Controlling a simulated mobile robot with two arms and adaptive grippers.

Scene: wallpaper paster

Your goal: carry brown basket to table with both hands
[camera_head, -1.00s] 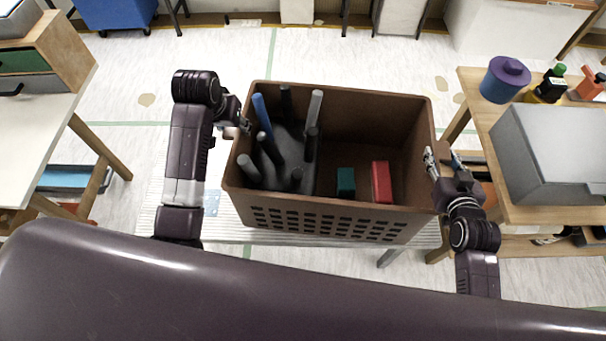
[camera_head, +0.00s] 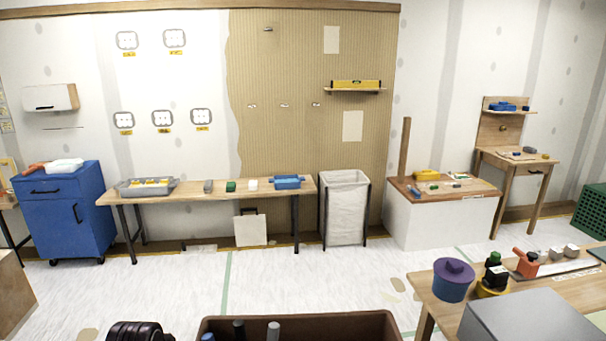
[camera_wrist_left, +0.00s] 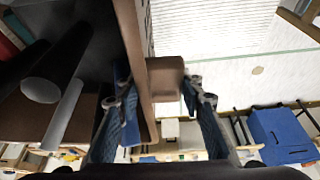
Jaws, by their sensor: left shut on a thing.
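The brown basket (camera_head: 345,326) shows only its far part at the bottom edge of the head view, with a few dark and grey rods upright in its left side. In the left wrist view the basket's brown wall (camera_wrist_left: 133,30) stands close beside my left gripper (camera_wrist_left: 158,94). The left fingers are shut on a brown handle piece jutting from that wall. My right gripper is outside both current views. A long wooden table (camera_head: 215,192) stands against the back wall.
A blue cabinet (camera_head: 65,215) stands left of the long table, and a white laundry bin (camera_head: 345,210) right of it. A nearer wooden table (camera_head: 425,290) with a purple-lidded pot (camera_head: 452,280) is at the right. The pale floor (camera_head: 300,280) between is clear.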

